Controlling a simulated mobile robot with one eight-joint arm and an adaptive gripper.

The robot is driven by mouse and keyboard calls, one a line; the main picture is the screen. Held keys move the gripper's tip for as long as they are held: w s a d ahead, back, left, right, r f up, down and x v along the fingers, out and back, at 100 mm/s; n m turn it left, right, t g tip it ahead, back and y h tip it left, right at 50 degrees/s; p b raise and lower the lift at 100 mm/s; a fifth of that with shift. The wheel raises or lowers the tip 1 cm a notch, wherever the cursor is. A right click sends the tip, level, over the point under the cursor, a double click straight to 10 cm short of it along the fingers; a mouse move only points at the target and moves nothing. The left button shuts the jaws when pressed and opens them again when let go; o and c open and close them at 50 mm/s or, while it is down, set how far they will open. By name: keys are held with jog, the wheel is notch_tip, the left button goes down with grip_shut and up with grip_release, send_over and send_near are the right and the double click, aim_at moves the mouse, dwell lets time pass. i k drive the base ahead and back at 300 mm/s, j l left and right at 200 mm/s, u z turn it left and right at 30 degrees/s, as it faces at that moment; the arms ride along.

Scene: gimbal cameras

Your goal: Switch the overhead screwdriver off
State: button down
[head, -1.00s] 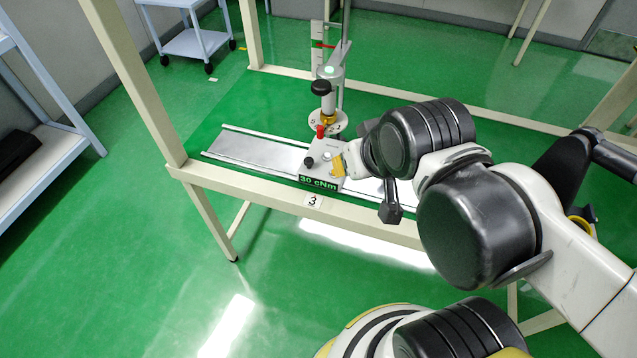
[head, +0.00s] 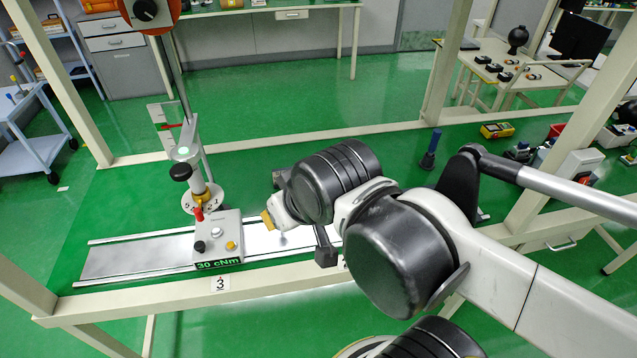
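A screwdriver station stands on a silver rail (head: 130,258) at the left of the bench. Its grey control box (head: 222,228) has a black knob (head: 199,246), a yellow button (head: 231,245) and a red lever (head: 199,214). A lit green display (head: 218,264) on its front reads "30 cNm". Above the box is an upright tool with a black knob (head: 180,172) and a numbered white dial (head: 203,198). My gripper (head: 270,218) is just right of the box, apart from it in the picture. My wrist mostly hides it, so its fingers cannot be made out.
An orange unit with a black dial (head: 145,12) is at the top, cut off by the frame. Cream frame posts (head: 70,85) stand around the green bench.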

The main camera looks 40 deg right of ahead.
aim_at(583, 180)
jog(key=z, duration=0.55)
jog(key=k+l+z, duration=0.1)
jog(key=z, duration=0.35)
jog(key=k+l+z, duration=0.1)
jog(key=z, duration=0.3)
jog(key=l+z, duration=0.25)
jog(key=z, duration=0.2)
jog(key=l+z, duration=0.2)
jog(key=z, duration=0.25)
jog(key=k, duration=0.05)
